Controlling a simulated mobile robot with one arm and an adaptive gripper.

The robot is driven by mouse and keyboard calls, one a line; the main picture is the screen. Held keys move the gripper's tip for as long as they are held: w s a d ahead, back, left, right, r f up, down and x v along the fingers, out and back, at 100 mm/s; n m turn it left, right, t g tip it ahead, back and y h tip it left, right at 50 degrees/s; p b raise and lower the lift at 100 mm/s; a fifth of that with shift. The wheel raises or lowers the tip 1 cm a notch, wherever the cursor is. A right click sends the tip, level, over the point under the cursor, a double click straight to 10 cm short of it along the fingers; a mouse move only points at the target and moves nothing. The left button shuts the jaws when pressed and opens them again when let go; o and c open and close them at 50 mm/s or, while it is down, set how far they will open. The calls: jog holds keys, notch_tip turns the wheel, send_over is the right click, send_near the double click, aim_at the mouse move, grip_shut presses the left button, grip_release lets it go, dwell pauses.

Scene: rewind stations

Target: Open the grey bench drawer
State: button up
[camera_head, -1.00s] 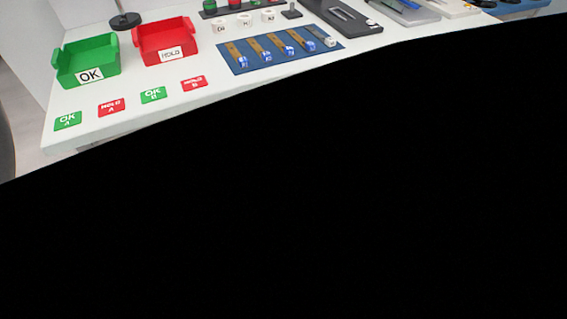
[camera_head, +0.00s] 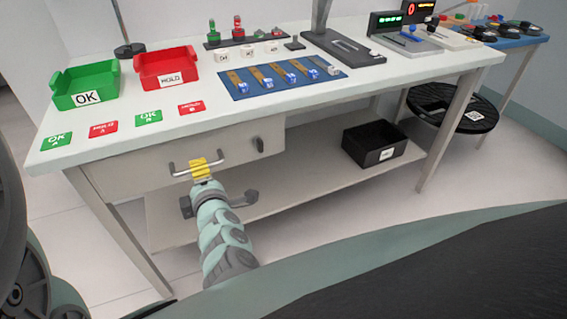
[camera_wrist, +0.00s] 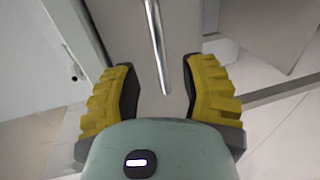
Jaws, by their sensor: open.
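The grey bench drawer (camera_head: 135,165) sits under the left part of the white bench top, and its front looks flush and shut. Its metal bar handle (camera_head: 180,171) runs across the front. My gripper (camera_head: 200,168) is at the handle, with its yellow fingers in front of the bar's middle. In the wrist view, my gripper (camera_wrist: 160,85) is open. The handle bar (camera_wrist: 157,40) passes between the two yellow fingers, with visible gaps on both sides.
A lower shelf (camera_head: 300,180) holds a black bin (camera_head: 383,148). On the bench top (camera_head: 215,120) stand a green OK tray (camera_head: 85,84), a red HOLD tray (camera_head: 167,68) and a blue mat (camera_head: 282,78). A black round stool (camera_head: 450,115) stands right.

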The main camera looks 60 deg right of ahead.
jog(key=shift+x, duration=2.35)
jog(key=shift+s, duration=0.1)
grip_shut()
